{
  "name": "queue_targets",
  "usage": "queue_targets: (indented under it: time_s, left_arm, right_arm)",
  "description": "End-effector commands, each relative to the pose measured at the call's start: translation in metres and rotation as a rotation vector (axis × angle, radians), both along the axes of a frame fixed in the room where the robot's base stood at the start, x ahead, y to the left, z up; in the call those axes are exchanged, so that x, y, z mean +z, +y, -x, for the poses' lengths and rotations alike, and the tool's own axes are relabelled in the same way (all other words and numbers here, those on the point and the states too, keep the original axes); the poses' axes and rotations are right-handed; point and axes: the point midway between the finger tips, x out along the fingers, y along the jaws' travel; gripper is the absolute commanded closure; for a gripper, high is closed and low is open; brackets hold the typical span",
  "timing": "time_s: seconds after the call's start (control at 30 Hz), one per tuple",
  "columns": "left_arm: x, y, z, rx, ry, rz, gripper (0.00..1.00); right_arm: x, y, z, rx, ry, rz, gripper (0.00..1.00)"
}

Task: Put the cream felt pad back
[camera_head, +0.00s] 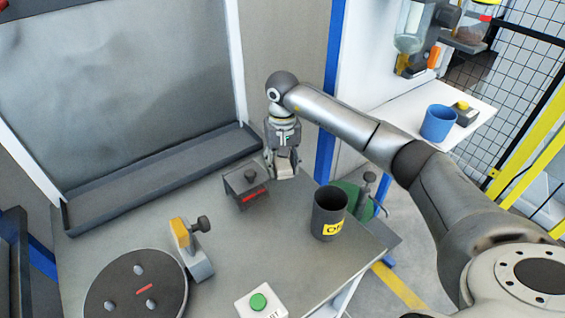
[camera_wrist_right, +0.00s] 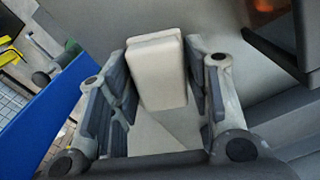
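The cream felt pad (camera_wrist_right: 158,75) is a small pale block between the two fingers of my right gripper (camera_wrist_right: 160,85) in the wrist view. The fingers appear to touch its two sides near their tips. In the head view my right gripper (camera_head: 283,163) points down at the back right edge of the grey table (camera_head: 225,235), with the pad's pale surface partly hidden between the fingers. I cannot tell whether the pad touches the tabletop. My left gripper is not in view.
A dark cup with a yellow label (camera_head: 328,213) is to the right. A round dark plate (camera_head: 137,290), a yellow-topped clamp (camera_head: 190,245) and a green button box (camera_head: 260,302) are nearer.

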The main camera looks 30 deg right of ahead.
Motion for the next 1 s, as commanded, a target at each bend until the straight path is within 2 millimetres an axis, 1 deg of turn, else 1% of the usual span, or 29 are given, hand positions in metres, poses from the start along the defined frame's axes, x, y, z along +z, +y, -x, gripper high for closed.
queue_targets:
  time_s: [0.03, 0.1, 0.37, 0.5, 0.53, 0.67, 0.8, 1.0]
  left_arm:
    - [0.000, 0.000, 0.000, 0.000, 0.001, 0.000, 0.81]
    - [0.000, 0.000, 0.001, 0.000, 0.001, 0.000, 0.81]
    - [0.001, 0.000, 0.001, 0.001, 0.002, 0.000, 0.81]
    - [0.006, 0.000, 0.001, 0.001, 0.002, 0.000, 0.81]
    - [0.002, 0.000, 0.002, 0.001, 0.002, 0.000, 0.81]
    - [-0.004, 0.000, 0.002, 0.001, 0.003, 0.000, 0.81]
    - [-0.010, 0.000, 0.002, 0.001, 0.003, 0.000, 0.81]
    - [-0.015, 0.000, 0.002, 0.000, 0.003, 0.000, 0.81]
  right_arm:
    - [0.000, 0.000, 0.000, 0.000, 0.000, 0.000, 0.44]
    - [0.001, 0.000, 0.000, 0.000, 0.000, 0.000, 0.38]
    - [0.001, 0.000, 0.000, 0.000, 0.000, 0.000, 0.38]
    - [0.007, 0.000, 0.000, 0.000, 0.000, 0.000, 0.38]
    - [0.009, 0.000, -0.001, 0.000, -0.003, 0.001, 0.38]
    - [0.033, 0.000, -0.001, 0.001, -0.006, 0.001, 0.38]
    - [0.064, 0.000, -0.002, -0.001, -0.006, 0.001, 0.38]
    - [0.102, 0.000, -0.001, 0.000, -0.004, 0.001, 0.38]
